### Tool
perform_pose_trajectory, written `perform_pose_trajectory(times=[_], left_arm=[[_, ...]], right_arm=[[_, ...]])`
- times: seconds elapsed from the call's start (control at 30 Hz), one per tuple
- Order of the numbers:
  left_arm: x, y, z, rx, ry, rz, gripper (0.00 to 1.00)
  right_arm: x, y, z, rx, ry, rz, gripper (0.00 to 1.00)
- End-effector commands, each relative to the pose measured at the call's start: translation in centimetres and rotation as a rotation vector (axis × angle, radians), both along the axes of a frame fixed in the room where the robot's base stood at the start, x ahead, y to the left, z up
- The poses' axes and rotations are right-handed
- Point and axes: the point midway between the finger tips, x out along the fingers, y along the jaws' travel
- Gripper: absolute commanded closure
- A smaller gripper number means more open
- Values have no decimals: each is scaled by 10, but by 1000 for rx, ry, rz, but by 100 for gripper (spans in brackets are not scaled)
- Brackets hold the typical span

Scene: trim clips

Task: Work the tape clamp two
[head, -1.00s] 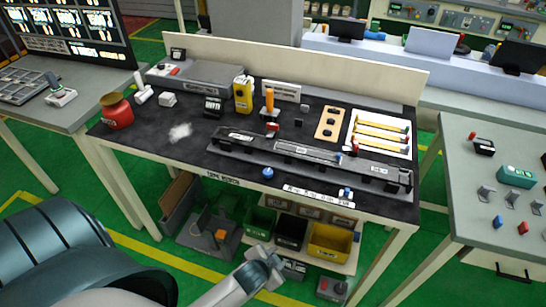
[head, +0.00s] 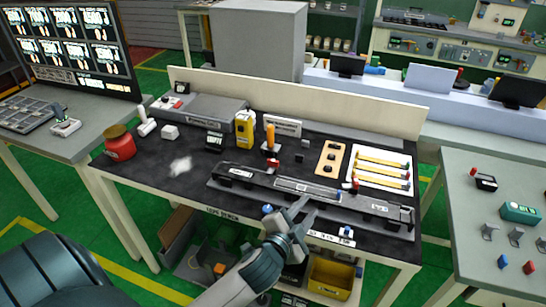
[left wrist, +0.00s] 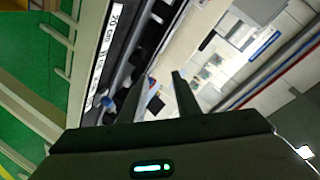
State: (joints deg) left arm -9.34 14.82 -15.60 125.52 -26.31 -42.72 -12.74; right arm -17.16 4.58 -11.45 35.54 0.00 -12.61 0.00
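A long dark grey fixture (head: 250,187) lies along the front of the black bench top, with small black parts and labels along it. A small red-topped piece (head: 355,185) shows near its right half. I cannot tell which part is tape clamp two. My left gripper (head: 306,209) is over the bench's front edge, close to the fixture's middle. Its two fingers are apart with nothing seen between them. In the left wrist view the spread fingers (left wrist: 158,90) point toward the dark fixture (left wrist: 125,60); contact cannot be told. My right gripper is not in view.
A blue knob (head: 267,209) and a white label strip (head: 330,238) sit at the bench's front edge. Behind the fixture stand a yellow device (head: 245,128), an orange-handled tool (head: 270,140) and a white tray (head: 405,158) with yellow strips. A yellow bin (head: 331,278) is underneath.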

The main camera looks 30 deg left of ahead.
Motion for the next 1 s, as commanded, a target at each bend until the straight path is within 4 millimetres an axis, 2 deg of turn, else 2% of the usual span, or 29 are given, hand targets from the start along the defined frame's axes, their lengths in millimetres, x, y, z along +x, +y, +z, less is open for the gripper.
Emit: perform_pose_trajectory(times=[0.17,0.3,0.4,0.53,0.67,0.8,0.9,1.0], left_arm=[[42,-19,56,177,-215,-108,70],[74,-52,117,405,-458,-242,70],[87,-83,154,594,-633,-352,70],[94,-124,186,852,-844,-503,70],[96,-158,196,1120,-1025,-670,70],[99,-179,186,1413,-1177,-868,70],[104,-179,170,1620,-1253,-1030,70],[113,-165,150,1818,-1294,-1208,70]], right_arm=[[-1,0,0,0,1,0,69],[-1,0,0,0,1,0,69],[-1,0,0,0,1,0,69],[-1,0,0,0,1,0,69],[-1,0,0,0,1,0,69],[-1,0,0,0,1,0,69],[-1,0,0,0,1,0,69],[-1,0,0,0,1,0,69]])
